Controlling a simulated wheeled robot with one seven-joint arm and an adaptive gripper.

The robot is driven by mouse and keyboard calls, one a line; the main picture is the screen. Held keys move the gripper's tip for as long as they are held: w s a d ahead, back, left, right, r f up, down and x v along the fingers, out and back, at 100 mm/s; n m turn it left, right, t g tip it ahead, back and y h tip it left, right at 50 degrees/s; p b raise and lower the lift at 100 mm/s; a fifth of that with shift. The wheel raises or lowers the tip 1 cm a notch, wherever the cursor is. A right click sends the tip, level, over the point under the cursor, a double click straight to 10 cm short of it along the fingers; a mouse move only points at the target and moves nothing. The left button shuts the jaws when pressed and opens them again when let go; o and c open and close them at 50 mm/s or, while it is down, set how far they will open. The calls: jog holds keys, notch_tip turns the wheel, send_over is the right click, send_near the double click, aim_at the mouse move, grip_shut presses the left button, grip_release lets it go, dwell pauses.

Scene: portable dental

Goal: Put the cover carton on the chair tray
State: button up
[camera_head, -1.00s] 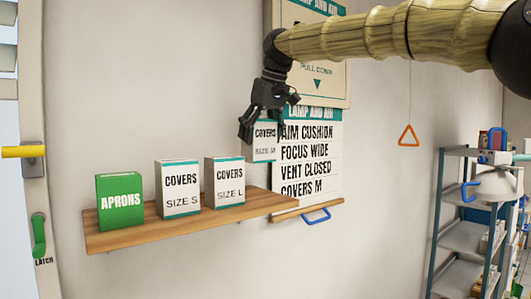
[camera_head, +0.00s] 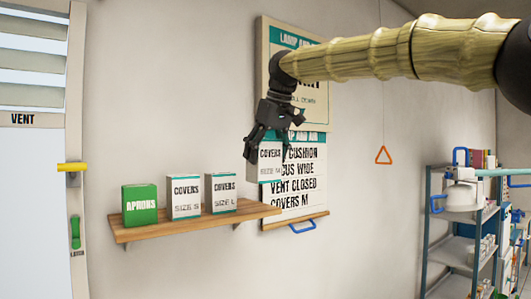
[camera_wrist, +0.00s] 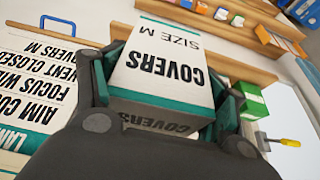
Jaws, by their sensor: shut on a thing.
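My gripper (camera_head: 268,147) is shut on a white carton with green edges, the size M cover carton (camera_head: 264,166), and holds it up in the air, above and just past the right end of the wooden shelf. In the wrist view the size M cover carton (camera_wrist: 158,70) sits between the two fingers, its "COVERS SIZE M" face toward the camera. The size S carton (camera_head: 185,197) and the size L carton (camera_head: 221,193) stand on the shelf. The chair tray cannot be made out in these frames.
The wooden shelf (camera_head: 190,225) also bears a green aprons box (camera_head: 140,204). Behind my gripper hangs a pull-down chart (camera_head: 306,170) with a blue handle (camera_head: 302,226). An orange triangle pull (camera_head: 383,156) hangs to the right. A metal rack (camera_head: 455,245) stands at far right.

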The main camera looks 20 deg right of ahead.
aim_at(263, 173)
jog(key=x, duration=0.5)
jog(key=shift+s+d+f, duration=0.15)
jog(key=shift+d+f, duration=0.05)
jog(key=shift+f, duration=0.3)
jog(key=s+f, duration=0.2)
jog(key=f, duration=0.6)
jog(key=s+a+f+m, duration=0.1)
jog(key=s+f, duration=0.2)
jog(key=f, duration=0.5)
jog(key=shift+s+f, duration=0.25)
jog(key=shift+f, duration=0.05)
jog(key=s+a+f+m, duration=0.1)
jog(key=s+f, duration=0.3)
jog(key=f, duration=1.3)
jog(key=s+a+f+m+h, duration=0.1)
jog(key=s+f, duration=0.4)
jog(key=f, duration=1.3)
jog(key=s+a+f+m, duration=0.1)
jog(key=s+f, duration=0.4)
jog(key=f, duration=1.3)
jog(key=shift+s+a, duration=0.2)
jog(key=shift+a, duration=0.05)
jog(key=shift+d, duration=0.1)
